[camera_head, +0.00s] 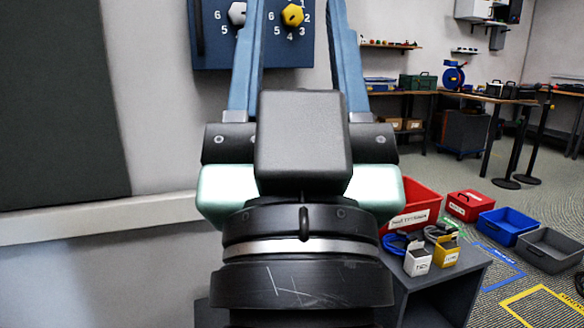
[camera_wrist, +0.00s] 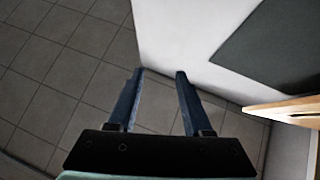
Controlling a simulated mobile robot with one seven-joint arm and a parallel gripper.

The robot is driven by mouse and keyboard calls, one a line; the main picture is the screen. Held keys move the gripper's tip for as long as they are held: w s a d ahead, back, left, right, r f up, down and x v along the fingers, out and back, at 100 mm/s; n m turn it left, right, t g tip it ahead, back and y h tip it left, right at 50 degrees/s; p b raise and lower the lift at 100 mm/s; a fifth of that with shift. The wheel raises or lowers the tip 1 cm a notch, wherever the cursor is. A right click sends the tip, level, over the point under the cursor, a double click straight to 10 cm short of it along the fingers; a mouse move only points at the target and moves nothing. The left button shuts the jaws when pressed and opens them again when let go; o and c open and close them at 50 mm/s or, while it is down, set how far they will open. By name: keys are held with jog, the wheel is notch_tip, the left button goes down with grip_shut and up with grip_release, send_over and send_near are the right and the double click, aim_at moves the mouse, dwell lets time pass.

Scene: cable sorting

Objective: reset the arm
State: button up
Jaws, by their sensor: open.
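My gripper (camera_head: 297,40) stands large in the middle of the head view, with its two blue fingers pointing up, wide apart. Nothing is between the fingers. In the wrist view the gripper (camera_wrist: 154,74) is also open and empty, above a grey tiled floor (camera_wrist: 60,70) and a white wall surface (camera_wrist: 190,35). My wrist hides the middle of the head view.
A blue panel (camera_head: 222,55) with white and yellow knobs is on the wall behind the fingers. Red, blue (camera_head: 508,226) and grey bins (camera_head: 550,250) sit on the floor.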

notch_tip(320, 180, up, 40)
jog(key=s+p, duration=0.1)
jog(key=p, duration=3.6)
jog(key=shift+s+a+f+t, duration=0.2)
jog(key=shift+s+f+t, duration=0.05)
jog(key=shift+s+t, duration=0.05)
